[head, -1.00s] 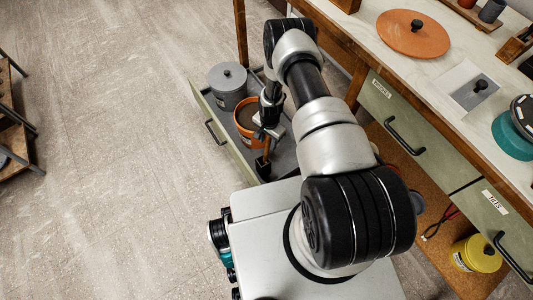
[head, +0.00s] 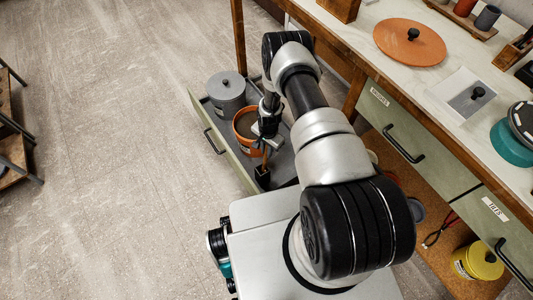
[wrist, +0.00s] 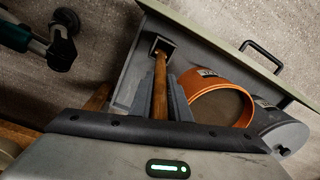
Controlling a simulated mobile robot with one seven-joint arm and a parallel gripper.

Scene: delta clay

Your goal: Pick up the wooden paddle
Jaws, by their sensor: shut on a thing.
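The wooden paddle (wrist: 160,85) shows as a slim brown shaft with a dark square block (wrist: 161,45) at its far end. I cannot tell whether that block is part of it or a holder. In the head view the shaft (head: 265,158) stands roughly upright in the open drawer (head: 283,168), below my gripper (head: 266,140). In the wrist view my gripper (wrist: 160,98) is shut on the shaft, a grey finger on each side. The near end of the shaft is hidden by my gripper body. I cannot tell whether the block touches the drawer floor.
Beside the paddle in the drawer stand an orange bucket (head: 246,146) with brown contents and a lidded grey bucket (head: 226,94). The drawer front (head: 222,139) and the worktop (head: 367,38) edge lie close to my arm.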

